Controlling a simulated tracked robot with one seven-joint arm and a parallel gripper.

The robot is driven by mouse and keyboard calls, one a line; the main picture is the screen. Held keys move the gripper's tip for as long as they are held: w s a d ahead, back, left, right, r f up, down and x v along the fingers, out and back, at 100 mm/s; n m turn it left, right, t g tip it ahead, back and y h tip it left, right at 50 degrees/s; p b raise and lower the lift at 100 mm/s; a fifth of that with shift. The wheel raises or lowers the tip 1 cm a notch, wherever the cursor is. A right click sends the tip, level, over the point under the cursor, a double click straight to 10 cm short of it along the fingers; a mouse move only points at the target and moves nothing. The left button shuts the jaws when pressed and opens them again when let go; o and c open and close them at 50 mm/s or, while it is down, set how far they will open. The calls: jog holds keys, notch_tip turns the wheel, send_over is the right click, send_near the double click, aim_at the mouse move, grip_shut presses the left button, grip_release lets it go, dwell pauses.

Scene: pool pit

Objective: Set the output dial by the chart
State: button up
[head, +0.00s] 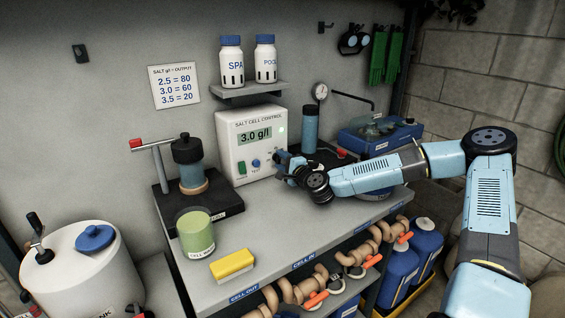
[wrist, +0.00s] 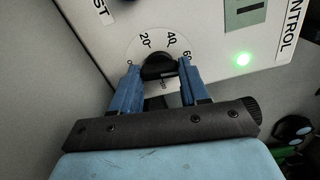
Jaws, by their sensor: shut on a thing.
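The white salt cell control box (head: 235,128) stands on the bench against the wall, its display (head: 254,136) reading 3.0 g/l. The chart (head: 174,86) on the wall gives 2.5 = 80, 3.0 = 60, 3.5 = 20. My gripper (head: 283,163) is at the box's lower right front and hides the output dial in the head view. In the wrist view, the dark dial (wrist: 158,66) sits between the fingers of my gripper (wrist: 158,80), which is shut on it. Scale marks 0, 20, 40 and 60 show around it. I cannot tell where its pointer stands.
A green light (wrist: 243,59) glows on the box. A green switch (head: 242,168) and a blue test knob (head: 256,163) are left of my gripper. A green cup (head: 196,235) and a yellow sponge (head: 232,265) stand on the front bench. A shelf (head: 262,90) with two bottles hangs above.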

jog(key=shift+f, duration=0.15)
jog(key=shift+s+n, duration=0.1)
jog(key=shift+n, duration=0.6)
jog(key=shift+f, duration=0.1)
jog(key=o, duration=1.1)
jog(key=shift+c, duration=0.2)
jog(key=v, duration=1.3)
jog(key=shift+d, duration=0.15)
jog(key=shift+s+d, duration=0.15)
jog(key=shift+s, duration=0.1)
